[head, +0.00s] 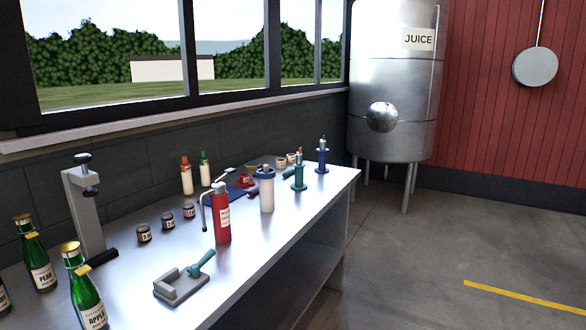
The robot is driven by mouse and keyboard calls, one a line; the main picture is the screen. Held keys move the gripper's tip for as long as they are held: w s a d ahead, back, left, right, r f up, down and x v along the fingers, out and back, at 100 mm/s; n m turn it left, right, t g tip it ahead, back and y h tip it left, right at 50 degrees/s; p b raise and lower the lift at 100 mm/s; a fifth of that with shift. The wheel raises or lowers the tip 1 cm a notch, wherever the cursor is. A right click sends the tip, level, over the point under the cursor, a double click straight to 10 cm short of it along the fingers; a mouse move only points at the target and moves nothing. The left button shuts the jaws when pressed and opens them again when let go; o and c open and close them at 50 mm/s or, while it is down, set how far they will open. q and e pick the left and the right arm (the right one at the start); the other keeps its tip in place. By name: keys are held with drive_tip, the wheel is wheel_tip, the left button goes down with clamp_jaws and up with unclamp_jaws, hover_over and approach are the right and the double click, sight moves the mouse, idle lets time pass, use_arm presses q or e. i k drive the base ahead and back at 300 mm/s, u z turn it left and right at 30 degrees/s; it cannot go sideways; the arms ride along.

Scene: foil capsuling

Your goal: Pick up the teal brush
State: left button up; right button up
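No item can be made out clearly as a brush. A small teal upright piece (299,178) with a flared base stands on the metal bench toward its far right end; its top is too small to read. A teal handle (203,262) slants up from a grey block-like tool (180,284) near the front edge of the bench. I cannot tell whether either is the teal brush. Neither of my grippers is in view.
The metal bench (268,238) also holds a red cylinder (222,214), a white blue-topped container (267,192), a blue stand (322,158), small jars (167,221), green bottles (86,291) and a grey press (84,210). A juice tank (395,85) stands behind. Floor at right is clear.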

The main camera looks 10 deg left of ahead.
sight(291, 171)
drive_tip(key=u, duration=0.25)
drive_tip(key=i, duration=1)
drive_tip(key=u, duration=0.1)
drive_tip(key=k, duration=0.5)
drive_tip(key=z, duration=1.15)
drive_tip(key=i, duration=0.8)
drive_tip(key=u, duration=4.8)
drive_tip(key=i, duration=0.5)
drive_tip(key=u, duration=0.05)
drive_tip(key=k, duration=0.65)
drive_tip(key=u, duration=1)
drive_tip(key=i, duration=0.65)
